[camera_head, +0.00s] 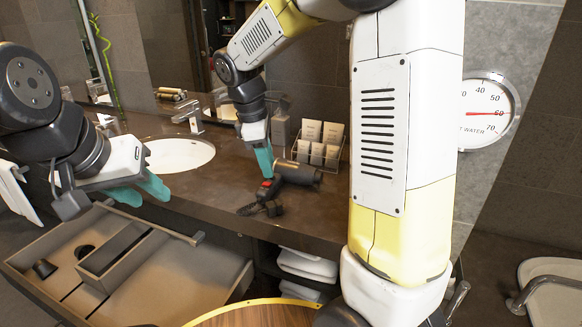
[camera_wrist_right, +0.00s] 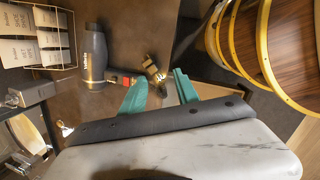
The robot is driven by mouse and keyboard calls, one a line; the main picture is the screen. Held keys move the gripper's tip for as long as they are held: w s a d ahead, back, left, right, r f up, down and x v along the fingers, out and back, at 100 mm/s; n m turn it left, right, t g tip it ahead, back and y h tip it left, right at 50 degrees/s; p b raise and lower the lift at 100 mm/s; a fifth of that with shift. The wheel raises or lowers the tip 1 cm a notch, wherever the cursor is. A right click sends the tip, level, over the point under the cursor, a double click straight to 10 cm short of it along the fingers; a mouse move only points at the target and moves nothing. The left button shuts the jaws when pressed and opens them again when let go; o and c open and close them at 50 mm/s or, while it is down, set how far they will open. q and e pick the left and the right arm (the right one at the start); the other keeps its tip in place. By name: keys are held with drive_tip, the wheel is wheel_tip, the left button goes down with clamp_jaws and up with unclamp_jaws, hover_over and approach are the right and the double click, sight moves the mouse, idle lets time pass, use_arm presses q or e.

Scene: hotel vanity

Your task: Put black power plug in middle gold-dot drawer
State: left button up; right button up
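A black corded item with a coiled cord (camera_head: 262,208) lies on the dark counter; I cannot clearly make out the plug. The coil also shows in the right wrist view (camera_wrist_right: 154,72), just beyond and between the fingertips. It lies beside a dark hair dryer (camera_head: 298,173) with a red switch. My right gripper (camera_head: 266,168) is low over the counter at the dryer's handle; the right wrist view shows its teal fingers apart and empty. My left gripper (camera_head: 143,190) is open and empty above the back of a pulled-out drawer (camera_head: 185,270).
The drawer has dividers, a small black cup-like thing (camera_head: 44,268) and a dark round thing (camera_head: 85,251). A sink (camera_head: 178,154) is left on the counter. A rack of cards (camera_head: 320,145) stands behind the dryer. A round wooden top (camera_head: 255,314) is in front.

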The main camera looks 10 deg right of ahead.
drive_tip(key=s+d+r+m+t+y, duration=0.2)
drive_tip(key=s+d+r+m, duration=0.1)
drive_tip(key=s+m, duration=0.4)
drive_tip(key=s+d+r+m+t+y, duration=0.2)
drive_tip(key=s+m, duration=0.5)
drive_tip(key=s, duration=0.4)
wheel_tip(320, 180, up, 2)
drive_tip(key=shift+s+d+m+t, duration=0.3)
drive_tip(key=shift+d+m+t, duration=0.1)
drive_tip(key=shift+d, duration=0.05)
drive_tip(key=shift+o, duration=0.2)
